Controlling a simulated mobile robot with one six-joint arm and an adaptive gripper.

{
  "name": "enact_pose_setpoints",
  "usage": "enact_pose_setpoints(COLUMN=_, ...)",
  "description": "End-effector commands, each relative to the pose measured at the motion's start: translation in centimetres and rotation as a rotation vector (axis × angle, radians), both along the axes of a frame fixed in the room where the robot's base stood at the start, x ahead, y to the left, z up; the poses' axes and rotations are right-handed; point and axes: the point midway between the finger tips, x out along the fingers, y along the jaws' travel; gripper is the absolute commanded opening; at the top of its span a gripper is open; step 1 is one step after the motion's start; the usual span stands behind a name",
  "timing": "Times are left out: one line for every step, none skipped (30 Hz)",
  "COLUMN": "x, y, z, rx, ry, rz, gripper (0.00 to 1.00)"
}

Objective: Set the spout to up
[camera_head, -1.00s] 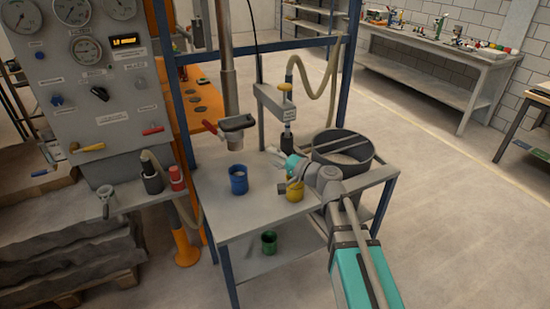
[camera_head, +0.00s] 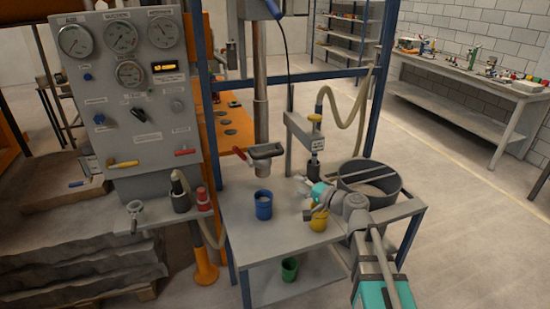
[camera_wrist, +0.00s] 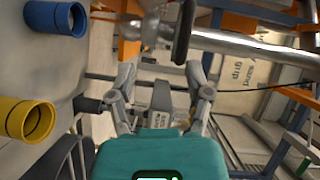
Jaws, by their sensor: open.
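A vertical metal pipe (camera_head: 261,95) comes down over the table, with a dark handle (camera_head: 265,151) and a red lever (camera_head: 235,167) near its lower end. Beside it a grey arm on a post carries a labelled box and a dark nozzle (camera_head: 314,170). I cannot tell for certain which of these is the spout. My gripper (camera_head: 304,187) is open and empty, low over the table, right of the blue cup and below the pipe end. In the wrist view the gripper (camera_wrist: 160,88) is spread, with the pipe (camera_wrist: 255,48) and dark handle (camera_wrist: 183,32) beyond the fingers, apart from them.
A blue cup (camera_head: 263,206) and a yellow cup (camera_head: 318,219) stand on the table (camera_head: 244,232). A round dark tub (camera_head: 383,190) sits at its right. A green cup (camera_head: 289,269) is on the lower shelf. Blue frame posts (camera_head: 380,75) and a gauge panel (camera_head: 125,110) flank the area.

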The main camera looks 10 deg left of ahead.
Motion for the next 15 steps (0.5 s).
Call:
enact_pose_setpoints(x=0.2, y=0.2, z=1.4, rx=0.001, ry=0.023, rz=-0.008, gripper=0.65)
enact_pose_setpoints(x=0.3, y=0.3, z=1.7, rx=0.001, ry=0.038, rz=-0.013, gripper=0.65)
enact_pose_setpoints(x=0.5, y=0.4, z=2.3, rx=0.003, ry=0.06, rz=-0.022, gripper=0.65)
enact_pose_setpoints(x=0.6, y=0.5, z=2.7, rx=0.005, ry=0.076, rz=-0.029, gripper=0.65)
enact_pose_setpoints(x=0.7, y=0.5, z=3.1, rx=0.006, ry=0.094, rz=-0.037, gripper=0.65)
enact_pose_setpoints(x=0.9, y=0.6, z=3.6, rx=0.009, ry=0.117, rz=-0.046, gripper=0.65)
enact_pose_setpoints(x=1.0, y=0.7, z=3.9, rx=0.011, ry=0.133, rz=-0.055, gripper=0.65)
enact_pose_setpoints(x=1.2, y=0.8, z=4.3, rx=0.012, ry=0.15, rz=-0.062, gripper=0.65)
enact_pose_setpoints(x=1.3, y=0.9, z=4.7, rx=0.015, ry=0.17, rz=-0.071, gripper=0.65)
enact_pose_setpoints(x=1.4, y=1.0, z=5.0, rx=0.018, ry=0.185, rz=-0.078, gripper=0.65)
enact_pose_setpoints(x=1.5, y=1.0, z=5.3, rx=0.02, ry=0.199, rz=-0.085, gripper=0.65)
enact_pose_setpoints(x=1.6, y=1.1, z=5.6, rx=0.023, ry=0.215, rz=-0.094, gripper=0.65)
enact_pose_setpoints(x=1.7, y=1.2, z=5.8, rx=0.025, ry=0.226, rz=-0.099, gripper=0.65)
enact_pose_setpoints(x=1.8, y=1.2, z=6.0, rx=0.026, ry=0.235, rz=-0.104, gripper=0.65)
enact_pose_setpoints(x=1.8, y=1.3, z=6.1, rx=0.028, ry=0.247, rz=-0.109, gripper=0.65)
